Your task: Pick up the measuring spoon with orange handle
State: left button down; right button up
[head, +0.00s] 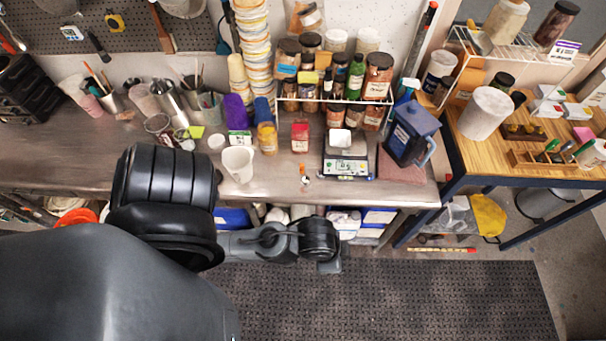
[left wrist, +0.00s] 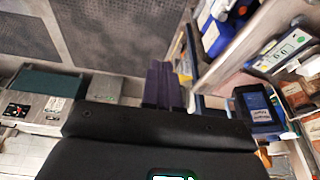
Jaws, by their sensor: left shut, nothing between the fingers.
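A small spoon with an orange part, which looks like the measuring spoon (head: 305,181), lies near the front edge of the workbench in the head view. It sits left of the scale, and its details are too small to make out. My left gripper (head: 329,266) hangs in front of the bench edge, below and slightly right of the spoon, clear of it. It is shut and empty; its fingertips are hard to make out. The left wrist view shows a dark part of my gripper across the bottom, and I cannot find the spoon there. My right gripper is not in view.
A white cup (head: 239,164) stands left of the spoon, and a red-labelled jar (head: 300,138) stands behind it. A digital scale (head: 347,166) and a dark blue jug (head: 411,134) are to the right. Bins fill the shelf below the bench (head: 283,188). The bench around the spoon is fairly clear.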

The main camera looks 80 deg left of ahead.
pick_arm(q)
jog(key=c, duration=1.8)
grip_release()
jog(key=o, duration=0.9)
jog(key=shift+c, duration=0.2)
